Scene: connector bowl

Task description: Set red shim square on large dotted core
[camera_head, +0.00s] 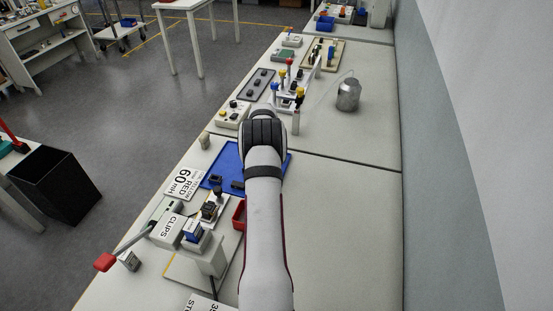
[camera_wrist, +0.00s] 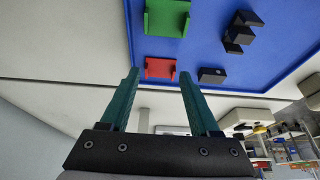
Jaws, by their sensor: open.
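The red shim (camera_wrist: 160,68) is a small channel-shaped piece lying on the blue tray (camera_wrist: 205,55) near its edge. In the wrist view my gripper (camera_wrist: 158,75) is open, its two teal fingertips on either side of the red shim in the picture; the height gap is unclear. A small dark block (camera_wrist: 211,75) lies to the right of the shim, and a larger black core (camera_wrist: 240,32) lies further off. I cannot make out dots that tell which is the large dotted core. In the head view my arm hides the shim and gripper; a dark core (camera_head: 215,180) shows on the tray.
A green shim (camera_wrist: 167,18) lies beyond the red one. A card reading "60 mH RED" (camera_head: 184,184) lies left of the tray. A dark part on a fixture (camera_head: 209,210), a red bin (camera_head: 238,215) and a CLIPS box (camera_head: 168,229) stand nearer.

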